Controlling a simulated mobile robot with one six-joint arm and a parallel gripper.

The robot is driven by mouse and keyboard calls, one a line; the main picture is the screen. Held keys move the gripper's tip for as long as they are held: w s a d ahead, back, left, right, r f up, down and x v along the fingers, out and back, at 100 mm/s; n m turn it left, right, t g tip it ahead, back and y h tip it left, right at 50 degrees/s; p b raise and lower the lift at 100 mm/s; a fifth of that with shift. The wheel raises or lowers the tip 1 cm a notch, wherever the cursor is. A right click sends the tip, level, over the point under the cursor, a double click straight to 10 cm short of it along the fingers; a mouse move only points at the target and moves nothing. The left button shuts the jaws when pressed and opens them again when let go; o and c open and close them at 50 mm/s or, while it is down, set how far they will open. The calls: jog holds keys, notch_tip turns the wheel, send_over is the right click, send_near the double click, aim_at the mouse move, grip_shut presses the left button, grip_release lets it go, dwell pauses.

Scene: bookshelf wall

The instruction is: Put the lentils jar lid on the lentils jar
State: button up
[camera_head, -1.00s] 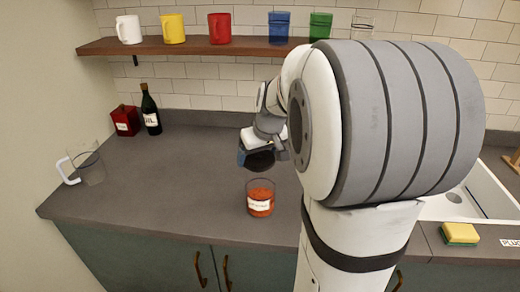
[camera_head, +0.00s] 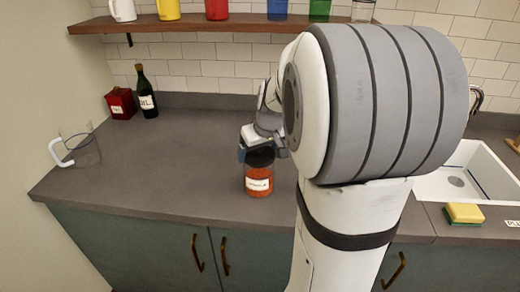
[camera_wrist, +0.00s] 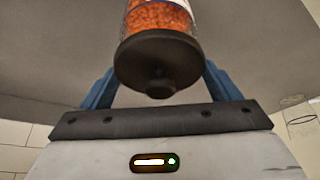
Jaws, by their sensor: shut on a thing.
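The lentils jar (camera_head: 258,184) is clear glass with orange-red lentils and a white label, upright on the grey counter. The dark round lid (camera_head: 261,157) is at the jar's mouth, level and lined up with it. Whether it is fully seated I cannot tell. My gripper (camera_head: 257,153) is shut on the lid, with its blue fingers on either side. In the wrist view the lid (camera_wrist: 158,62) lies between the fingers, and the jar (camera_wrist: 158,17) shows directly beyond it. My arm hides the area right of the jar in the head view.
A clear mug (camera_head: 84,152) stands at the counter's left. A red box (camera_head: 120,103) and a dark bottle (camera_head: 146,93) stand at the back left. A sponge (camera_head: 464,213) lies by the sink (camera_head: 470,165). The counter left of the jar is clear.

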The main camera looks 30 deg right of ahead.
aim_at(264, 161)
jog(key=o, duration=0.9)
jog(key=v, duration=0.8)
jog(key=shift+g, duration=0.9)
jog(key=s+a+f, duration=0.2)
jog(key=s+a, duration=0.2)
jog(key=s, duration=0.1)
jog(key=s+a+f, duration=0.3)
jog(key=s+a, duration=0.2)
jog(key=s+a+f, duration=0.2)
jog(key=s+a, duration=0.3)
jog(key=s, duration=0.1)
jog(key=shift+s+f, duration=0.1)
jog(key=shift+f, duration=0.3)
